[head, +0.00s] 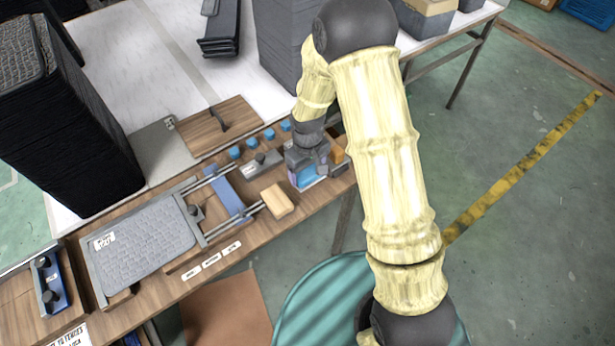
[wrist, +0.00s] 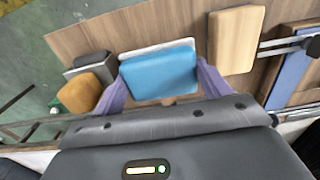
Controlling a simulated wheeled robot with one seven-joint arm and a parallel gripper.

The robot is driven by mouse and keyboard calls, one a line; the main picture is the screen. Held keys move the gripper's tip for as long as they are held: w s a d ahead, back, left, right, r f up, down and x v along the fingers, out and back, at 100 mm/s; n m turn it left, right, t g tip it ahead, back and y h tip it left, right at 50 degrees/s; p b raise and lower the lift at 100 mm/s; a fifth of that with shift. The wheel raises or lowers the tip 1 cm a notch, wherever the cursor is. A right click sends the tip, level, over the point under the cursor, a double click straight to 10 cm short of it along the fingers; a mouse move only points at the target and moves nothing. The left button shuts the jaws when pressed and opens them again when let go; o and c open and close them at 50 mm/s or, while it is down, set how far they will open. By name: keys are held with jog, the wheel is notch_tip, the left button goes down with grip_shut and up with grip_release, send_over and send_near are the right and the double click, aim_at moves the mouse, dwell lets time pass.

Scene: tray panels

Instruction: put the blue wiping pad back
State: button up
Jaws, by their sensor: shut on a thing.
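The blue wiping pad (wrist: 160,76) is between the two purple fingers of my gripper (wrist: 164,88) in the wrist view. My gripper is shut on its sides. A white edge shows along the pad's far side; I cannot tell whether it is part of the pad or a plate under it. In the head view my gripper (head: 307,180) is over the right end of the wooden board, with the pad (head: 306,176) partly hidden by it. I cannot tell whether the pad touches the board.
A tan block (wrist: 235,38) lies close beside the pad, also in the head view (head: 278,201). An orange block (wrist: 80,94) is on the other side, by a grey block (wrist: 88,63). A rail frame with a blue bar (head: 227,194) and grey textured panel (head: 146,243) stands left.

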aim_at(308, 178)
jog(key=shift+f, duration=2.05)
jog(key=shift+f, duration=0.15)
jog(key=o, duration=0.7)
notch_tip(308, 178, up, 12)
jog(key=shift+r+b, duration=0.15)
jog(key=shift+b, duration=0.2)
